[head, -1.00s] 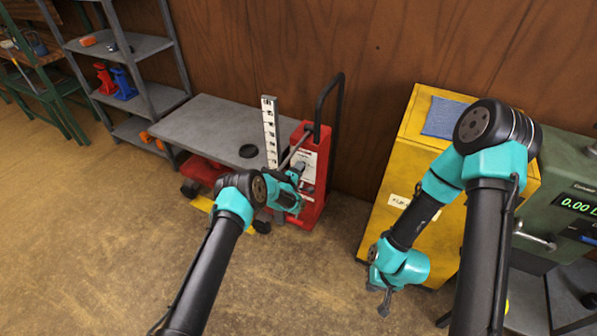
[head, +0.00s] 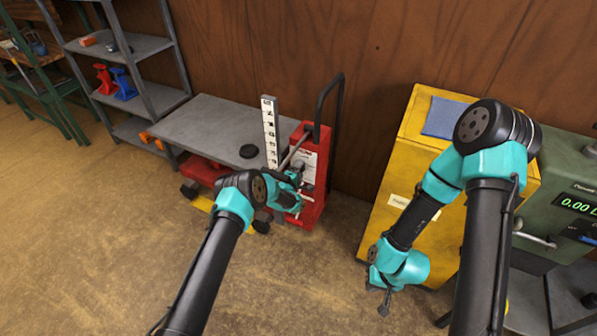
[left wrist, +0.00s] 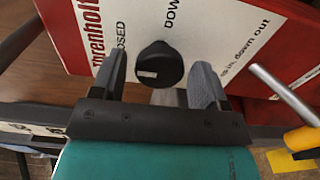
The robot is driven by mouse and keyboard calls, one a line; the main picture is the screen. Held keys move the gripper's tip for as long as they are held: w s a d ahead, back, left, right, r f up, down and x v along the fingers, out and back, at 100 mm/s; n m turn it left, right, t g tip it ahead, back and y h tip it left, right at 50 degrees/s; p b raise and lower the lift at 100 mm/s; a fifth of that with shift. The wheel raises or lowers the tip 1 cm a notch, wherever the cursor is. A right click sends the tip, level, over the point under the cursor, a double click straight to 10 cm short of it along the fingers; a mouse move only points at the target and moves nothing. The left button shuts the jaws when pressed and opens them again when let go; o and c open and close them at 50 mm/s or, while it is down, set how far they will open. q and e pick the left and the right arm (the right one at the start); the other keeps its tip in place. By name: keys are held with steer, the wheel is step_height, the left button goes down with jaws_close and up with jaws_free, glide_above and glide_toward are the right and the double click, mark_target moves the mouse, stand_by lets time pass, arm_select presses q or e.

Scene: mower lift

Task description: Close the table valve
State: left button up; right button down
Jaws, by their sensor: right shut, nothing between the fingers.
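The table valve is a black round knob (left wrist: 158,64) with a white mark, on the white label panel of the red lift column (head: 306,208). "CLOSED" and "DOWN" are printed around it in the left wrist view. My left gripper (left wrist: 158,82) is open, with one finger on each side of the knob; I see gaps between the fingers and the knob. In the head view my left gripper (head: 300,176) is at the column's front and hides the knob. My right gripper (head: 384,304) is shut and empty, in front of the yellow cabinet.
A metal lever (left wrist: 285,95) is right of the knob. The yellow cabinet (head: 415,150) and green machine (head: 560,185) stand to the right. Floor at left is open.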

arm_select(q)
steer(key=shift+o, duration=0.5)
steer(key=shift+s, duration=0.1)
steer(key=v, duration=1.7)
steer(key=shift+a, duration=0.2)
steer(key=s+a+f+m+g+y, duration=0.25)
steer(key=s+a+m+g, duration=0.5)
steer(key=s, duration=0.75)
steer(key=s+a+r+m+g, duration=0.1)
steer(key=s+a+r+g, duration=0.1)
steer(key=s, duration=0.8)
steer(key=s+a+r+m+g+y, duration=0.1)
steer(key=s+a+g, duration=0.3)
steer(key=s, duration=0.6)
steer(key=shift+s+a+r+m+g, duration=0.2)
steer(key=shift+a+r+m+g, duration=0.2)
steer(key=shift+r+m+g, duration=0.45)
